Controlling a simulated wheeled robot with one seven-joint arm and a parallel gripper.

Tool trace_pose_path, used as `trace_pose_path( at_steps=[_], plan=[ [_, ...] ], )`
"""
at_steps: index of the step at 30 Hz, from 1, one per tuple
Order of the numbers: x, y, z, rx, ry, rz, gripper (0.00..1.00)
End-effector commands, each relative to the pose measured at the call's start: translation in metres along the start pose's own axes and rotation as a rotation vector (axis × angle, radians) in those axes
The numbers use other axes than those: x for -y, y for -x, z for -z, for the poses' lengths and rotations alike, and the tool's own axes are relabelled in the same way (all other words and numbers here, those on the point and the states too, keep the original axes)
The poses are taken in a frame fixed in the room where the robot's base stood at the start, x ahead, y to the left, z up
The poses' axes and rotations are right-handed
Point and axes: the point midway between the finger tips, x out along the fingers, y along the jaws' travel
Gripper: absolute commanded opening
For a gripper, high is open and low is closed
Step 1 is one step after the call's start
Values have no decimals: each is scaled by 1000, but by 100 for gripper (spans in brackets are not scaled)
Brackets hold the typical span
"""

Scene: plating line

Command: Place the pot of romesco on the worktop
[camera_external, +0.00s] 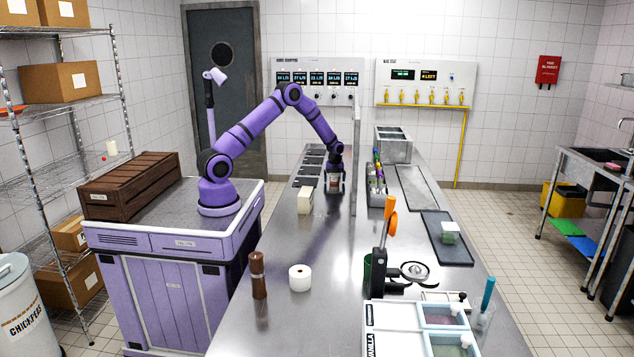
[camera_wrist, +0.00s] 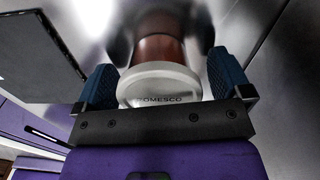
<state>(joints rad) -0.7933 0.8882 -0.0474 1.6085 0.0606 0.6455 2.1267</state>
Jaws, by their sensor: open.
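The pot of romesco (camera_wrist: 158,87) has a pale lid lettered ROMESCO and a reddish-brown body. In the wrist view it sits between the two blue fingers of my gripper (camera_wrist: 160,80), which are open, one on each side; the left finger looks very close to the lid. In the external view the pot (camera_external: 334,182) appears upright on the steel worktop (camera_external: 265,290), with my gripper (camera_external: 334,187) pointing down around it. The fingers partly hide it there. Its reflection shows in the shiny surface in the wrist view.
A cream block (camera_external: 305,201) stands front-left of the pot. A thin upright panel (camera_external: 356,150) rises just right of it. Dark inset plates (camera_external: 308,170) lie to the left. A brown mill (camera_external: 258,275) and white roll (camera_external: 299,278) stand nearer, with clear steel between.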

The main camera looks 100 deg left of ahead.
Motion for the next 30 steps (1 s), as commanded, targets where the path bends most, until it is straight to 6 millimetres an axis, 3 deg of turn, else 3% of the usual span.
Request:
trace_pose_path(
  at_steps=[7,21,30],
  plan=[
    [0,12,0,1,0,2,96],
    [0,99,-1,1,0,2,96],
    [0,122,0,0,0,0,96]
  ],
)
